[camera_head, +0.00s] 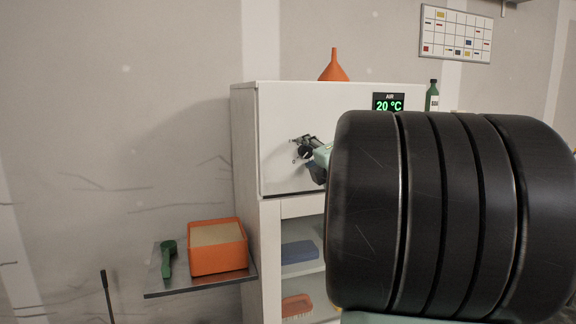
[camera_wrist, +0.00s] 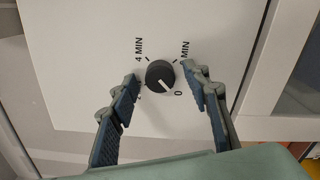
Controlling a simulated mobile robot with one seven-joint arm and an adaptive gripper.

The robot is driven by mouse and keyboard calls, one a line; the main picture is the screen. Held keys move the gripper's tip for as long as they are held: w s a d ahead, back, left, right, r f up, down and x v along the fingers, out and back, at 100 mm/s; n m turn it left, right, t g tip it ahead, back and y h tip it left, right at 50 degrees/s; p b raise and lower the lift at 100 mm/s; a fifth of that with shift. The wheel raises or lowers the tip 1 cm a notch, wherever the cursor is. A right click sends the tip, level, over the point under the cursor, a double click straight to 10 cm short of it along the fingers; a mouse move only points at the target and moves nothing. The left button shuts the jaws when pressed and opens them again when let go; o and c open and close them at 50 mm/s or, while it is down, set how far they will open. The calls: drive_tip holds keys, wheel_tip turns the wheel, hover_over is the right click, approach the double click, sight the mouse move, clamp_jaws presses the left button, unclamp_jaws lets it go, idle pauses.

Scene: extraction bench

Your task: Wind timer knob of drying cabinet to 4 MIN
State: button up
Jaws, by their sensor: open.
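The drying cabinet (camera_head: 270,135) is white with a green "20 °C" display (camera_head: 388,105) under the word AIR. In the wrist view its round dark timer knob (camera_wrist: 159,73) sits on the white front panel (camera_wrist: 85,60). The knob's white pointer line points to the lower right, towards the 0 mark (camera_wrist: 179,93). The 4 MIN label (camera_wrist: 139,49) is at the knob's upper left, and another MIN label (camera_wrist: 185,49) is at its upper right, its number hidden. My gripper (camera_wrist: 157,80) is open, with one finger on each side of the knob; contact is unclear.
An orange funnel (camera_head: 333,66) and a green bottle (camera_head: 432,96) stand on top of the cabinet. A side shelf (camera_head: 200,286) at lower left bears an orange box (camera_head: 217,262) and a green tool (camera_head: 168,258). My arm covers the right of the head view.

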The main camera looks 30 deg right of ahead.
drive_tip(key=n+b, duration=0.6)
drive_tip(key=b, duration=0.1)
drive_tip(key=shift+f+n, duration=0.25)
drive_tip(key=shift+n, duration=0.15)
drive_tip(key=shift+r+n+b, duration=0.25)
drive_tip(key=shift+n+b, duration=0.15)
drive_tip(key=shift+n, duration=0.4)
drive_tip(key=shift+c, duration=0.5)
